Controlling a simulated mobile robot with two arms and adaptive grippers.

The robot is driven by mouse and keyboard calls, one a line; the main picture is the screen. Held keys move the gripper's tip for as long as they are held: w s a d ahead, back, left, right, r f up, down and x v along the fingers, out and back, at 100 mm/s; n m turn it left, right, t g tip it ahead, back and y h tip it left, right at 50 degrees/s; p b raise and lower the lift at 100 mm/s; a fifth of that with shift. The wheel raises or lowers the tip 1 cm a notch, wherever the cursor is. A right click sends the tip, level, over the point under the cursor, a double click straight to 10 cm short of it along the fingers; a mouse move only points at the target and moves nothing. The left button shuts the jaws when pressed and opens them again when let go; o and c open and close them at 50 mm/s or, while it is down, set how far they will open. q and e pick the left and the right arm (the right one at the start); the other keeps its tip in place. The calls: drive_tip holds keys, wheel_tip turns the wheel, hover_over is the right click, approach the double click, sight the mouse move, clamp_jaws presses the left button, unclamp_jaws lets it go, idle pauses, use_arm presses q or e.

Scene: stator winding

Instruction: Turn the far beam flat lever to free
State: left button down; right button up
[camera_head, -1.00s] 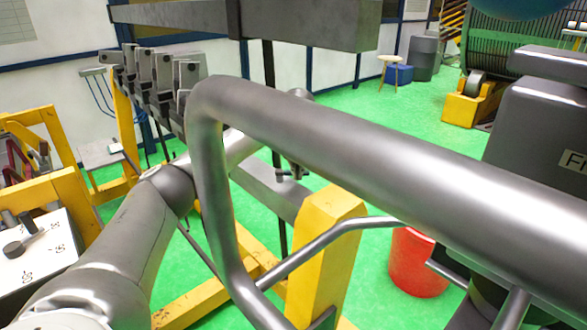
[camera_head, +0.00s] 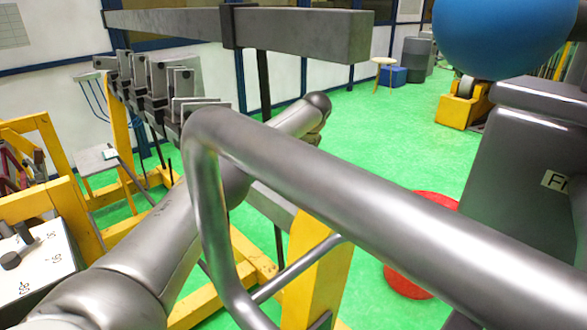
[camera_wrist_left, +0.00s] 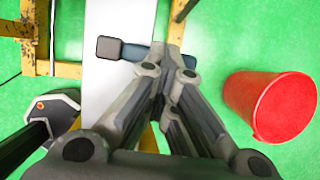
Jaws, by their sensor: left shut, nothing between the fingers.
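In the left wrist view, a short dark bar with a square grey end (camera_wrist_left: 110,47) lies across a pale beam (camera_wrist_left: 108,85); it looks like the flat lever. My left gripper (camera_wrist_left: 171,50) is shut and empty, with its fingertips over the right part of the bar and hiding some of it. I cannot tell whether they touch it. The lever cannot be made out there. My right gripper is not in view.
The bent grey tube (camera_head: 330,185) crosses the head view's foreground. A red bucket (camera_wrist_left: 270,105) stands on the green floor, right of the gripper. Yellow frame posts (camera_head: 317,262) stand below. A dark overhead beam (camera_head: 300,33) and a row of metal clamps (camera_head: 160,80) are beyond.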

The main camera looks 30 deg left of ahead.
use_arm(q)
drive_tip(key=shift+s+a+f+n, duration=0.15)
drive_tip(key=shift+a+f+n, duration=0.1)
drive_tip(key=shift+f+n, duration=0.15)
drive_tip(key=c, duration=2.2)
unclamp_jaws()
drive_tip(key=o, duration=0.7)
drive_tip(key=shift+s+r, duration=0.15)
drive_tip(key=shift+r, duration=0.05)
drive_tip(key=o, duration=0.7)
drive_tip(key=shift+w+a+f, duration=0.1)
drive_tip(key=shift+w+f, duration=0.05)
drive_tip(key=shift+w, duration=0.1)
drive_tip(key=o, duration=0.5)
drive_tip(key=shift+w, duration=0.1)
drive_tip(key=shift+r, duration=0.25)
drive_tip(key=v, duration=0.7)
